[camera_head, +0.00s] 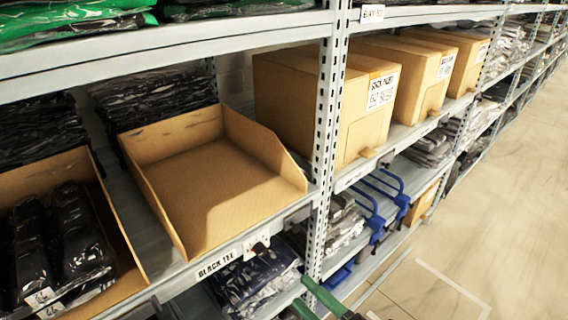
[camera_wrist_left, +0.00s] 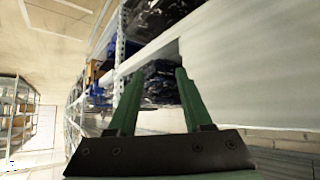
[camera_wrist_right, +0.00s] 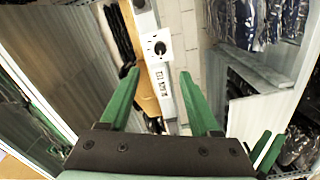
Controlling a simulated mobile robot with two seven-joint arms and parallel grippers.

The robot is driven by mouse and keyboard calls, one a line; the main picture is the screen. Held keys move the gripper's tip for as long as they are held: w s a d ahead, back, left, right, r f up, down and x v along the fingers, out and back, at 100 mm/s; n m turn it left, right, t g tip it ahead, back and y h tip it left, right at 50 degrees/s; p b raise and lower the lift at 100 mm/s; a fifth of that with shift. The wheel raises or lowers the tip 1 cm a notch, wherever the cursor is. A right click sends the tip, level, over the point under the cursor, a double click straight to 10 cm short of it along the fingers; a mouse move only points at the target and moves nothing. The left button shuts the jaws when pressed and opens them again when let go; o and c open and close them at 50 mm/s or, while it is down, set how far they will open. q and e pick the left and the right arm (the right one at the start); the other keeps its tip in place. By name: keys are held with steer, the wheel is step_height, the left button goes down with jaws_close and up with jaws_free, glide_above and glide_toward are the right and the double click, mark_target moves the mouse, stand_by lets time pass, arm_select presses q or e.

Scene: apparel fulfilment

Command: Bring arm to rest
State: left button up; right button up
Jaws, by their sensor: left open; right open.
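My right gripper (camera_head: 305,292) shows at the bottom edge of the head view, in front of the lower shelf. Its green fingers are apart. In the right wrist view the right gripper (camera_wrist_right: 159,74) is open with nothing between its fingers; shelf parts and a label plate show beyond. My left gripper is not seen clearly in the head view. In the left wrist view the left gripper (camera_wrist_left: 160,74) is open and empty, with dark bagged goods and a shelf beam behind its fingers.
An empty open cardboard bin (camera_head: 215,195) sits on the middle shelf above the BLACK TEE label (camera_head: 217,263). A bin of black bagged items (camera_head: 65,240) is to its left. Closed boxes (camera_head: 375,105) stand right of the upright post (camera_head: 327,130). The aisle floor (camera_head: 480,210) at right is clear.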

steer(key=s+d+f+m+g+h+p, duration=0.1)
steer(key=s+d+f+m+h, duration=0.3)
steer(key=f+m, duration=0.5)
steer(key=s+d+f+m+g+h, duration=0.4)
steer(key=s+d+f+m, duration=0.1)
steer(key=f+m, duration=0.5)
steer(key=shift+s+d+f+m+p, duration=0.2)
steer(key=shift+s+f+m+p, duration=0.15)
steer(key=shift+s+f, duration=0.55)
steer(key=shift+w, duration=0.1)
